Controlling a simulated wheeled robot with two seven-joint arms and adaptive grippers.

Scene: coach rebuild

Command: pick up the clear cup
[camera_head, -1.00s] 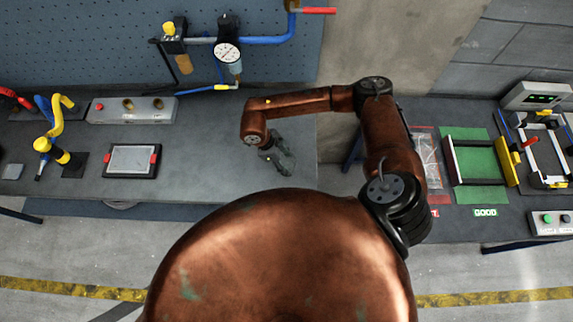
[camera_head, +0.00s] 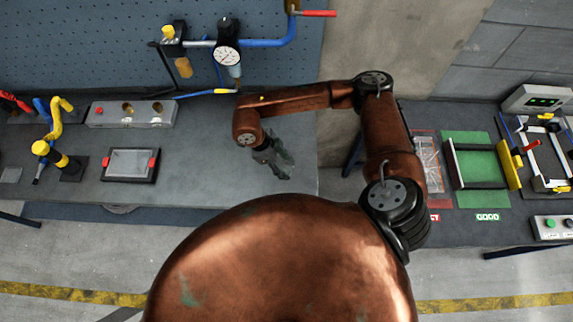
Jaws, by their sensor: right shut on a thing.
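My right gripper (camera_head: 282,167) is over the grey bench near its right end, beside the wall corner. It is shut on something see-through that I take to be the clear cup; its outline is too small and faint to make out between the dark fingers. The gripper points down and to the right in the picture. I cannot tell its exact height above the bench. My left gripper is not in view.
The grey bench (camera_head: 215,160) is clear left of the gripper, up to a framed tablet (camera_head: 131,164). A gauge (camera_head: 228,55) on blue pipe hangs behind. A grey socket block (camera_head: 131,113) stands at the back. Green mat (camera_head: 480,167) lies on the right bench.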

